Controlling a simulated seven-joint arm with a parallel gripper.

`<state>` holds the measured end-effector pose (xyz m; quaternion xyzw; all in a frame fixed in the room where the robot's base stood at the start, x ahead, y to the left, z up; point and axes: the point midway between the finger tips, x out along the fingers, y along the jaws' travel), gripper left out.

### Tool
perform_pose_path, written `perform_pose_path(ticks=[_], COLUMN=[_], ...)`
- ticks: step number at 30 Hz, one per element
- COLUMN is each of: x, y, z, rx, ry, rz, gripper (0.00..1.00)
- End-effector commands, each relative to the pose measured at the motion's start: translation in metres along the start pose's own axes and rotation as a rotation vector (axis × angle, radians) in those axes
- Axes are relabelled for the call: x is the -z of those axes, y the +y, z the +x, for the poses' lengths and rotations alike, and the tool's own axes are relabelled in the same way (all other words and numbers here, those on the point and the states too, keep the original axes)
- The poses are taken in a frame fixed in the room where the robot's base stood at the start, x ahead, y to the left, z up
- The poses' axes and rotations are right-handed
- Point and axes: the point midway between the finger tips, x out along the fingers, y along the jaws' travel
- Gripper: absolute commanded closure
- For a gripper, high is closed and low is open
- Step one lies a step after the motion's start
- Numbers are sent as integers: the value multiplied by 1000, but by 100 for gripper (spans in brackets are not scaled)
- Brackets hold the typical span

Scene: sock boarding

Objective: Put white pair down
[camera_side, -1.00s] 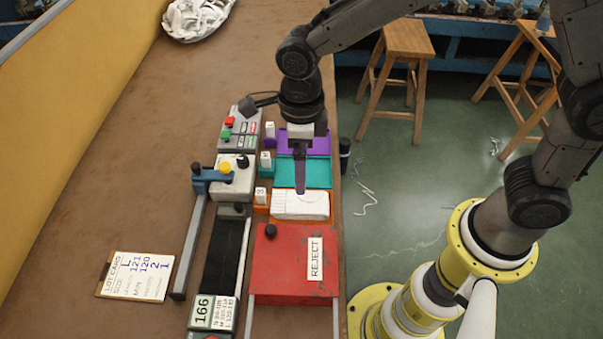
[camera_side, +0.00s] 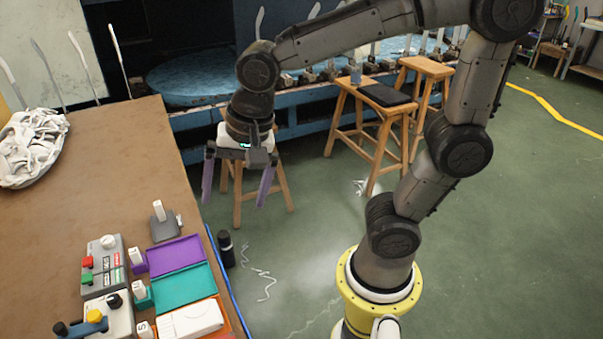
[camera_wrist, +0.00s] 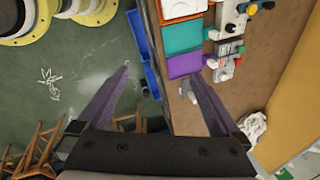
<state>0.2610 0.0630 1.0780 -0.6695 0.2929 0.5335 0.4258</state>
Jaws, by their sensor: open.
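The white pair (camera_side: 190,320) lies flat on the orange mat (camera_side: 222,328) at the bottom of the side view, near the table's edge. It also shows at the top of the wrist view (camera_wrist: 182,7). My gripper (camera_side: 235,196) is open and empty, its two purple fingers spread wide. It hangs high, beyond the table's right edge and well apart from the pair. In the wrist view, my gripper (camera_wrist: 162,75) shows nothing held between its fingers.
A teal mat (camera_side: 183,288) and a purple mat (camera_side: 175,255) lie behind the orange one, both bare. A control box (camera_side: 103,265) stands to their left. White socks (camera_side: 32,148) are heaped at the far left. Stools (camera_side: 372,125) stand on the floor beyond the table.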

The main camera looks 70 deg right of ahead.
Motion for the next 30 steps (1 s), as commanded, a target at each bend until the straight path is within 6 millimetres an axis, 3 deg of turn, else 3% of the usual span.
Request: perform_pose_path(ticks=[6, 15, 21, 30], x=[11, 12, 11, 11], y=[48, 98, 108, 108], z=[-28, -42, -42, -42], rx=[71, 79, 69, 68], ry=[82, 212, 240, 240], rz=[-454, -966, -1083, -1088], gripper=[0, 0, 0, 0])
